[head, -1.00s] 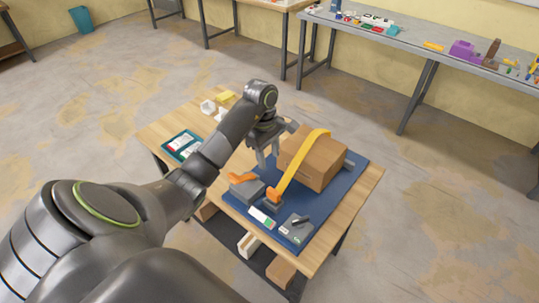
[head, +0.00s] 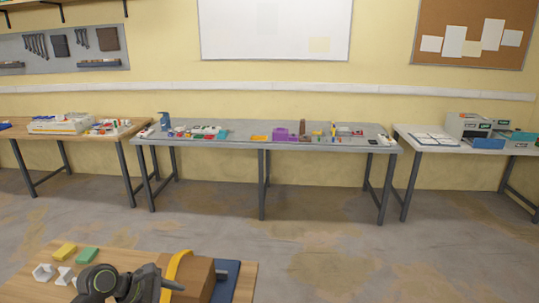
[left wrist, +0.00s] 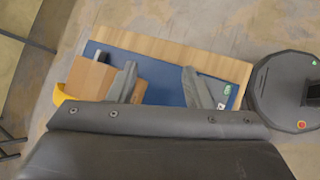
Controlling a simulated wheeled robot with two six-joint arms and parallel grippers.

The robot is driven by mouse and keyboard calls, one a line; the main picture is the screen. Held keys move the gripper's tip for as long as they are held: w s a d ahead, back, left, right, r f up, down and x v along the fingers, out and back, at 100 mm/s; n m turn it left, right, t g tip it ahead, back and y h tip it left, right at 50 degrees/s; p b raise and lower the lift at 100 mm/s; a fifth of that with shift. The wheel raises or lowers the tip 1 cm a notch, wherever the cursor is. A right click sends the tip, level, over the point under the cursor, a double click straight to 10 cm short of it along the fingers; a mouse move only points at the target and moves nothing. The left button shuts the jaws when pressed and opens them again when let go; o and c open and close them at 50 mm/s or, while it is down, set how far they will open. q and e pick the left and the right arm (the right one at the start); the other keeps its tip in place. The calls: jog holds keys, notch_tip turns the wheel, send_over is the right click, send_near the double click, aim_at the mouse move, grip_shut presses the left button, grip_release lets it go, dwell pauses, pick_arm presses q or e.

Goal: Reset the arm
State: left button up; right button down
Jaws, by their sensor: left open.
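My left gripper (left wrist: 160,86) is open in the left wrist view. Its two fingers are spread over the blue mat (left wrist: 165,72), with nothing between them. A brown box (left wrist: 88,78) with a yellow strap (left wrist: 61,95) is beside the left finger. The box also shows at the bottom of the head view (head: 198,282), cut off by the frame. My right gripper is in neither view.
The small wooden table (head: 245,284) holds a yellow block (head: 64,252), a green block (head: 87,255) and white pieces. Along the back wall stand a grey bench (head: 225,145) with many small items, a wooden table and a white table. The floor between is clear.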

pick_arm(q)
jog(key=s+d+r+n+t+h, duration=0.1)
jog(key=d+r+n+t+h, duration=0.4)
jog(key=r+n+t, duration=0.5)
jog(key=s+a+r+n+t+y, duration=0.1)
jog(key=s+a+n+t+y, duration=0.2)
jog(key=a+n+y, duration=0.65)
jog(key=s+a+r+n+t+y, duration=0.1)
jog(key=s+a+n+t+y, duration=0.3)
jog(key=n, duration=1.1)
jog(key=s+a+f+n+g+y, duration=0.4)
jog(key=s+f+n+g+y, duration=0.1)
jog(key=s+f+n+g, duration=0.9)
jog(key=s+d+f+n+g+h, duration=0.4)
jog(key=s+d+f+n, duration=0.15)
jog(key=s, duration=0.55)
notch_tip(320, 180, down, 30)
jog(key=a+g+b, duration=0.1)
jog(key=b, duration=0.5)
jog(key=s+f+b, duration=0.2)
jog(key=s+f, duration=0.5)
jog(key=f, duration=0.3)
jog(key=s+d+f+g+b, duration=0.1)
jog(key=s+f+b, duration=0.1)
jog(key=s+f, duration=0.5)
notch_tip(320, 180, down, 4)
jog(key=shift+s+r+m+g+h, duration=0.1)
jog(key=shift+s+m+g+h, duration=0.2)
jog(key=shift+h, duration=0.15)
